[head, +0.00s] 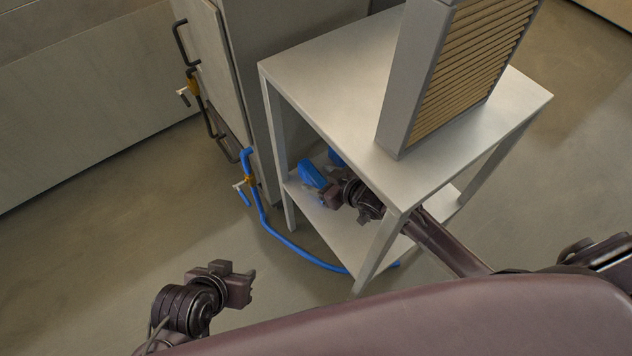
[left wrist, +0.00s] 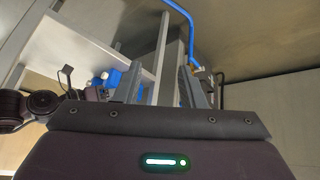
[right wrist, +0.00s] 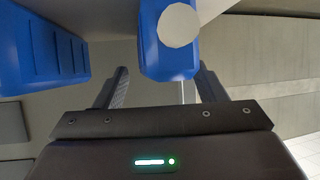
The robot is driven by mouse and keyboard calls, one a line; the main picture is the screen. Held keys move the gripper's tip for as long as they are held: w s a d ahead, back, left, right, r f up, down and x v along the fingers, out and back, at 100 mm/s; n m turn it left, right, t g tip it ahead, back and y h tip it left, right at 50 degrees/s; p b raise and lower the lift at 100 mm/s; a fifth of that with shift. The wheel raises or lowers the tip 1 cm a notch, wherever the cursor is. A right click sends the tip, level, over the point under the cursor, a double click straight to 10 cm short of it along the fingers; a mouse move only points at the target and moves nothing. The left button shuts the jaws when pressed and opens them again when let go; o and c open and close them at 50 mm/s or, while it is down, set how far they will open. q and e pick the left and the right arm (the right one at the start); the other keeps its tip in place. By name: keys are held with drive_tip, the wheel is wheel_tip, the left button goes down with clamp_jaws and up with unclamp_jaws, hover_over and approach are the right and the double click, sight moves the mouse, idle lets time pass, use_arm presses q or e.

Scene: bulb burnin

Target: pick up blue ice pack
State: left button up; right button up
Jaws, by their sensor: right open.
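A blue ice pack (head: 312,175) with a round white cap stands on the lower shelf of the white stand. In the right wrist view the ice pack (right wrist: 168,62) is ahead of my right gripper (right wrist: 163,85), between the lines of its fingers; I cannot tell whether they touch. My right gripper (head: 325,192) is open and reaches in under the stand's top. The ice pack (left wrist: 113,77) also shows small in the left wrist view. My left gripper (head: 250,287) is open and empty, low over the floor, away from the stand.
A second blue item (right wrist: 45,50) is beside the ice pack, mostly hidden in the head view. The stand's top (head: 330,75) overhangs the shelf (head: 335,235) and bears a grey louvred box (head: 415,80). A blue hose (head: 280,237) runs from the grey cabinet (head: 250,90) along the floor.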

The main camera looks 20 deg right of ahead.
drive_tip(key=c, duration=1.4)
drive_tip(key=shift+r, duration=0.1)
